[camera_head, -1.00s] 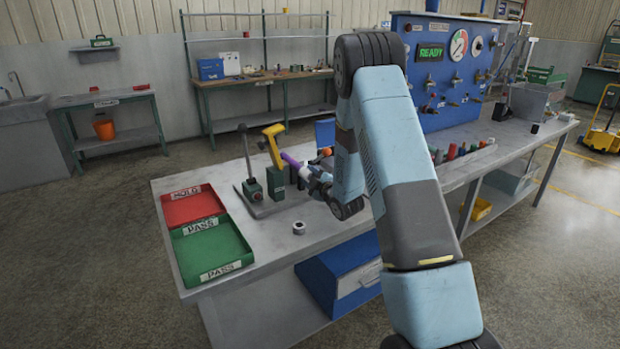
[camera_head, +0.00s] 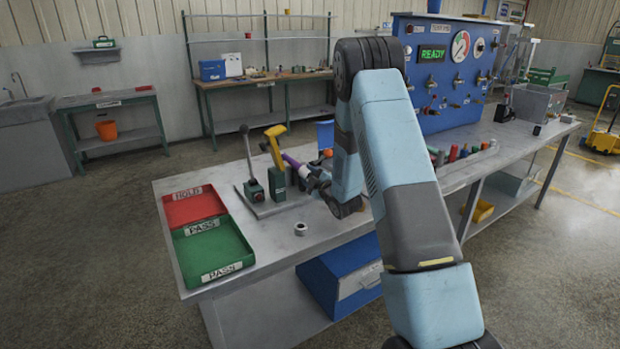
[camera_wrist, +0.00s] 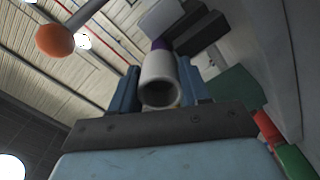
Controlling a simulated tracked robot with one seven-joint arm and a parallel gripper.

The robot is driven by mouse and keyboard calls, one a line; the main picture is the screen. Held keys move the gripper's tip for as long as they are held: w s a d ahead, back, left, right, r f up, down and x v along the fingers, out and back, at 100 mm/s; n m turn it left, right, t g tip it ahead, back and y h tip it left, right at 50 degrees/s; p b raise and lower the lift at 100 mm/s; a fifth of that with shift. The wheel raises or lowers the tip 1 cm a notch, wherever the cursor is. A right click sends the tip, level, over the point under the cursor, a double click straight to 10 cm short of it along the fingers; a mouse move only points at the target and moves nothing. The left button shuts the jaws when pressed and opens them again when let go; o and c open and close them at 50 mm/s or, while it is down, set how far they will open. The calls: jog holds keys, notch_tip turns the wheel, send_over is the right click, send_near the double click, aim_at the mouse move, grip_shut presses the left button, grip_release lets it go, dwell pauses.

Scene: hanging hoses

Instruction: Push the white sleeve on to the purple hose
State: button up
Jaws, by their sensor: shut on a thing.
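The white sleeve (camera_wrist: 159,78) sits between the two blue fingers of my gripper (camera_wrist: 162,90), which is shut on it. Its open near end faces the wrist camera. A bit of the purple hose (camera_wrist: 159,44) shows just past the sleeve's far end, roughly in line with it. I cannot tell how far the hose goes into the sleeve. In the head view the purple hose (camera_head: 291,160) slants down right from the green clamp block (camera_head: 277,180) towards my gripper (camera_head: 311,176). The sleeve is mostly hidden there.
A yellow handle (camera_head: 275,146) and a black-knobbed lever (camera_head: 247,153) stand by the clamp. A small white ring (camera_head: 300,229) lies on the bench in front. Red (camera_head: 192,206) and green (camera_head: 212,249) trays are at left. A blue panel (camera_head: 440,75) stands behind my arm.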

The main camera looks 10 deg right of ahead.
jog(key=o, duration=1.2)
jog(key=shift+a, duration=0.1)
jog(key=shift+s+f, duration=0.1)
jog(key=v, duration=1.3)
jog(key=shift+s+d, duration=0.25)
jog(key=shift+d, duration=0.05)
